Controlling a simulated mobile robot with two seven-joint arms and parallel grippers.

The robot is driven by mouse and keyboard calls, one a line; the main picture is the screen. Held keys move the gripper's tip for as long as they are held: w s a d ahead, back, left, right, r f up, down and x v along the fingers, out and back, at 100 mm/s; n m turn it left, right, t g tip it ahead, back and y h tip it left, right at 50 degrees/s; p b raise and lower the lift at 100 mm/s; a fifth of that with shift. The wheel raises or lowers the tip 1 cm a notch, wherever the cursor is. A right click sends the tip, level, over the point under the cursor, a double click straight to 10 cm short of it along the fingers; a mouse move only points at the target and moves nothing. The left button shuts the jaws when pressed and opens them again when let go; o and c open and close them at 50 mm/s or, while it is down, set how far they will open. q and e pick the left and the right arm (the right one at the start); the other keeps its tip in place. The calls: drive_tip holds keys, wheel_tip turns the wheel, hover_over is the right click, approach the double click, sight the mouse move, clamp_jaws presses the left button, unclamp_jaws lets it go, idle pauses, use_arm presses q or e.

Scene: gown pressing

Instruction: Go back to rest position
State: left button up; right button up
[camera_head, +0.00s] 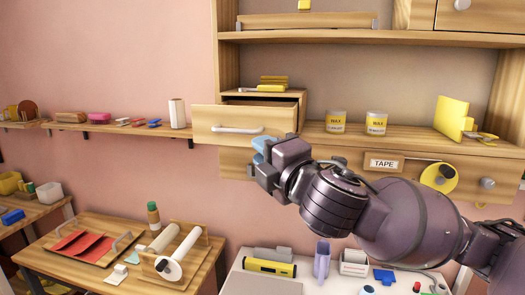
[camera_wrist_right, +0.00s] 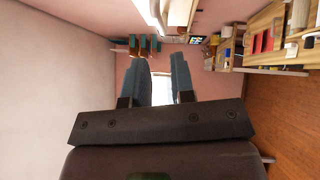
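My right gripper (camera_head: 260,148) is raised in front of the wooden cabinet, with its blue fingers by the lower right part of an open drawer (camera_head: 215,125). I cannot tell from the head view whether the fingers touch the drawer. In the right wrist view the two fingers of the right gripper (camera_wrist_right: 160,75) stand apart with a gap between them and nothing held. The drawer has a pale bar handle (camera_head: 237,130) and is pulled out from the cabinet. My left gripper is in neither view.
Wax tins (camera_head: 336,122) and a yellow block (camera_head: 452,117) stand on the cabinet shelf. A closed drawer is labelled TAPE (camera_head: 384,163). Below are a wooden table (camera_head: 50,255) with rolls and a white table (camera_head: 262,285) with tools. A wall shelf (camera_head: 105,128) is at left.

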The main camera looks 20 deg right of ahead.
drive_tip(key=w+a+f+m+y, duration=0.1)
drive_tip(key=w+f+m+y, duration=0.35)
drive_tip(key=f, duration=0.25)
drive_tip(key=s+d+f+m+g+h, duration=0.15)
drive_tip(key=f+m, duration=0.25)
drive_tip(key=f, duration=0.5)
drive_tip(key=d+f+m+h, duration=0.2)
drive_tip(key=d+f+m, duration=0.15)
drive_tip(key=f, duration=0.65)
drive_tip(key=s+d+f+m+g+h, duration=0.2)
drive_tip(key=s+f+m, duration=0.2)
drive_tip(key=s+f, duration=0.7)
drive_tip(key=s+d+f+m+g+h, duration=0.3)
drive_tip(key=s+f+m, duration=0.1)
drive_tip(key=s+f, duration=0.8)
wheel_tip(320, 180, down, 4)
drive_tip(key=shift+d+r+m+g, duration=0.2)
drive_tip(key=shift+d+m+g, duration=0.1)
drive_tip(key=shift+m+g, duration=0.1)
